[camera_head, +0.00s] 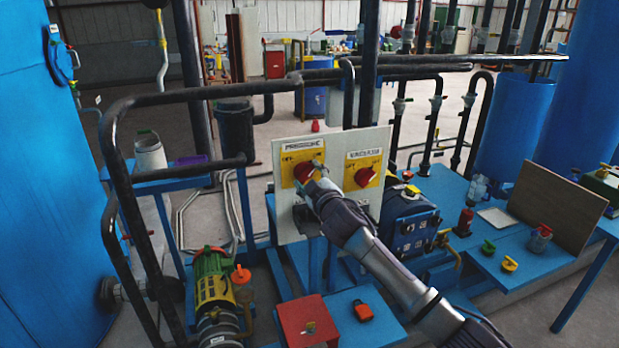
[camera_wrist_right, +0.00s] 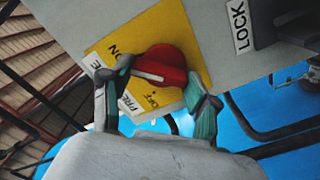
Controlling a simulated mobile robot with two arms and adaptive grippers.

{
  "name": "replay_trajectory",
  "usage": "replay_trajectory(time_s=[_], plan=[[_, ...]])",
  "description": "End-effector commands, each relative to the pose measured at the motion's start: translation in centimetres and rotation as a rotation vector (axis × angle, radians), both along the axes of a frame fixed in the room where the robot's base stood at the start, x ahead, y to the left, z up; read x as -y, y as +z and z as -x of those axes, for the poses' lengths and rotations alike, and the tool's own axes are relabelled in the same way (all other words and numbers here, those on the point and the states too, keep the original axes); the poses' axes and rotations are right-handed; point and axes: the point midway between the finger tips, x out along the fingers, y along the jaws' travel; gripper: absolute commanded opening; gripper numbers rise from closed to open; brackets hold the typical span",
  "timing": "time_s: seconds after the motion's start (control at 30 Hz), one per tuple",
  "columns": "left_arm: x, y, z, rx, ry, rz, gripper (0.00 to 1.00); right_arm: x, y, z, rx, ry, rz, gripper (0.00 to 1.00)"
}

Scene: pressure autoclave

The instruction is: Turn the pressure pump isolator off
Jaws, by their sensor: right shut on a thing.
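The pressure pump isolator is a red rotary knob (camera_head: 303,172) on a yellow plate (camera_head: 289,162) under a label that seems to start with "PRESSURE". It is at the left of an upright grey-white panel (camera_head: 331,149). My right gripper (camera_head: 313,184) reaches it from the front. In the right wrist view the knob (camera_wrist_right: 165,62) sits between the two fingers, which are shut on its sides. A white stripe on the knob runs from finger to finger. "ON" and "OFF" show on the yellow plate (camera_wrist_right: 188,32). My left gripper is not in view.
A second red knob (camera_head: 366,177) on its own yellow plate is at the right of the panel. A black pipe frame (camera_head: 108,170) stands at the left. A red box (camera_head: 307,322) and a green-yellow pump (camera_head: 212,285) are low in front. A blue bench (camera_head: 500,262) extends to the right.

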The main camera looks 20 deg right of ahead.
Motion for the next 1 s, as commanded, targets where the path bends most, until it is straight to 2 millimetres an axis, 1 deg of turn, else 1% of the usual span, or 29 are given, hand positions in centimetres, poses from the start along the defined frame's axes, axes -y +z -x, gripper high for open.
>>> replay_trajectory(time_s=[0.27,0.47,1.0], plan=[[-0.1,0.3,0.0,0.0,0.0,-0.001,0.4,0.0,0.0,0.0,0.0,0.0,0.04,0.25],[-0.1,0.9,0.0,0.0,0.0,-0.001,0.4,0.0,0.1,0.0,0.004,0.0,0.148,0.25],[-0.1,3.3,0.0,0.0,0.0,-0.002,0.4,-0.3,0.1,0.0,0.018,0.001,0.644,0.25]])
